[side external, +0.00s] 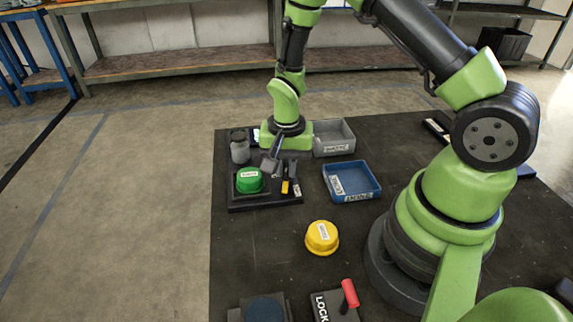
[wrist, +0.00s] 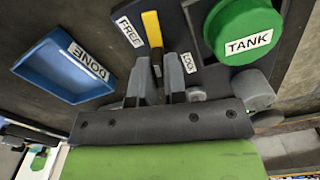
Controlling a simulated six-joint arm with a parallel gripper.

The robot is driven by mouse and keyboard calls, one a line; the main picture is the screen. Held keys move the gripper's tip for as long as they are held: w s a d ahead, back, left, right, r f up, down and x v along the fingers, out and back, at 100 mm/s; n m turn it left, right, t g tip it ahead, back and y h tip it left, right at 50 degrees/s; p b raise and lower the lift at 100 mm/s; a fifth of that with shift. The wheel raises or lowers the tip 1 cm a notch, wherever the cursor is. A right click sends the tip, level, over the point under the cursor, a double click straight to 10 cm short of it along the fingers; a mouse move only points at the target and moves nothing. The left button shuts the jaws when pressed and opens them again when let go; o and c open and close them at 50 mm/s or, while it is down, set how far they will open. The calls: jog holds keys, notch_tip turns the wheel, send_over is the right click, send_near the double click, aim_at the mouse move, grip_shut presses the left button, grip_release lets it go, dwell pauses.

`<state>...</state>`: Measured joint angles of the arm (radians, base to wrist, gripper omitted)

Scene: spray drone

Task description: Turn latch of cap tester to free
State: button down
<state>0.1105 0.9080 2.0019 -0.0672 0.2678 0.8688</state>
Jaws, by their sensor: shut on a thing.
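The cap tester (side external: 262,204) is a dark plate on the mat with a green cap marked TANK (side external: 249,180) seated on it. The green cap also shows at the top right of the wrist view (wrist: 244,30). The latch has a yellow tip (wrist: 152,28); this tip also shows in the side view (side external: 285,187). In the wrist view the latch lies between the FREE label (wrist: 129,32) and the LOCK label (wrist: 189,63), its tip close beside FREE. My gripper (wrist: 157,68) is shut on the latch, its fingers on either side; they hide part of the lever.
A blue DONE tray (side external: 352,182) and a grey bin (side external: 333,138) stand right of the tester. A grey jar (side external: 239,147) stands behind it. A yellow cap (side external: 322,237) and a red-handled LOCK block (side external: 337,302) are nearer the camera. Open mat lies around the yellow cap.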

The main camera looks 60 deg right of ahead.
aim_at(287, 167)
jog(key=shift+n, duration=1.6)
jog(key=c, duration=1.2)
grip_release()
jog(key=shift+o, duration=0.2)
notch_tip(287, 167, up, 10)
